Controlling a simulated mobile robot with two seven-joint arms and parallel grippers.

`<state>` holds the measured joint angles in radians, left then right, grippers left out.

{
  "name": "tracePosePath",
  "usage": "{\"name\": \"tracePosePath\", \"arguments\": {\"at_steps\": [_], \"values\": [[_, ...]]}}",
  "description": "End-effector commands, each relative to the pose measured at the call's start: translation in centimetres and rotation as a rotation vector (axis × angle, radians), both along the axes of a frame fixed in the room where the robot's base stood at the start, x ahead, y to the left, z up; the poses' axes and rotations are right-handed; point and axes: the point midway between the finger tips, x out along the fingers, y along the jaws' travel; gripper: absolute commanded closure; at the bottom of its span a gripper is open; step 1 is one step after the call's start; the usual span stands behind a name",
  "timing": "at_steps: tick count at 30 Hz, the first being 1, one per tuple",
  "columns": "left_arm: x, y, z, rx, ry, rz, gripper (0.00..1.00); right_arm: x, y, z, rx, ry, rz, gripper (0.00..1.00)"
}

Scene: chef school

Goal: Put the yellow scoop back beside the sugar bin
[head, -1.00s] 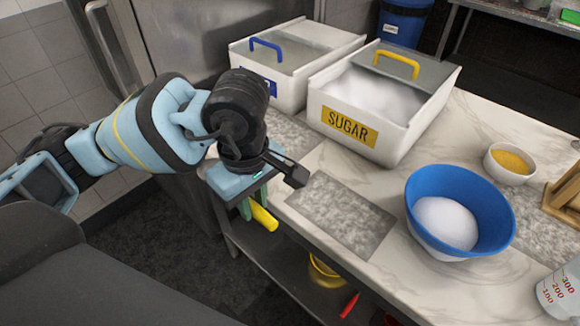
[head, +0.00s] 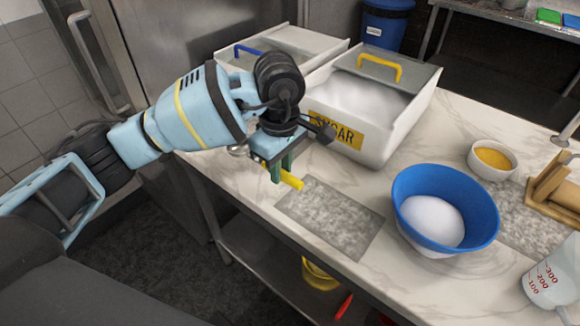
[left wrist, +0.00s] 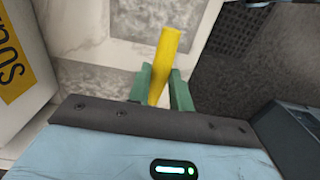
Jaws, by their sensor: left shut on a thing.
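My left gripper (head: 280,170) is shut on the yellow scoop (head: 291,180), in front of the sugar bin's label. In the left wrist view the scoop's yellow handle (left wrist: 168,52) stands out between the two green fingers (left wrist: 160,88); the rest of the scoop is hidden. The white sugar bin (head: 388,136) has a yellow handle, an open front with white sugar, and a yellow SUGAR label partly covered by my arm. I cannot tell whether the scoop touches the counter. My right gripper is not in view.
A grey speckled panel (head: 330,216) lies on the counter just right of the scoop. A blue bowl (head: 445,185) with white contents stands farther right, with a small white bowl (head: 493,158) behind it. A second white bin (head: 312,40) with a blue handle stands left of the sugar bin.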

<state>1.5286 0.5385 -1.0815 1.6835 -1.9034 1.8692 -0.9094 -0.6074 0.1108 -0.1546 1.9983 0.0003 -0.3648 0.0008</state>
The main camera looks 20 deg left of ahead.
Motion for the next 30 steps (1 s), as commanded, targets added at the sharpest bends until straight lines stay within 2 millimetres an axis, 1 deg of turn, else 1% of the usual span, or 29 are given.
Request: {"name": "tracePosePath", "arguments": {"at_steps": [1, 3, 6, 9, 16, 19, 25, 27, 30], "values": [[0.8, -0.2, -0.1, 0.0, 0.0, 0.001, 1.0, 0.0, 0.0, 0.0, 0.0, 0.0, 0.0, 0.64], [1.7, -0.4, -0.1, 0.0, 0.0, 0.001, 1.0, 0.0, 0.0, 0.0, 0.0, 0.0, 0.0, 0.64], [2.6, -0.6, -0.2, -0.001, -0.001, 0.0, 1.0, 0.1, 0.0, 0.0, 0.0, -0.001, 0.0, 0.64], [3.1, -0.6, -0.3, 0.0, -0.001, 0.0, 1.0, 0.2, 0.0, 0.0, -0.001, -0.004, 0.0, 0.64], [3.3, -0.7, -0.3, 0.0, -0.001, 0.0, 1.0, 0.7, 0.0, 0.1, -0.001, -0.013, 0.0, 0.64], [3.9, -0.8, -0.4, 0.0, 0.0, -0.001, 1.0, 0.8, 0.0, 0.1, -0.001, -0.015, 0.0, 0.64], [3.7, -0.7, -3.3, 0.0, 0.001, 0.0, 1.0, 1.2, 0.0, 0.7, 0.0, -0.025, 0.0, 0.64], [3.7, -0.7, -3.7, 0.0, -0.002, -0.001, 1.0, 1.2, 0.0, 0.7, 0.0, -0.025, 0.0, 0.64], [3.8, -0.7, -3.8, 0.0, -0.002, -0.001, 1.0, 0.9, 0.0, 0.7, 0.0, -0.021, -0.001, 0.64]]}}
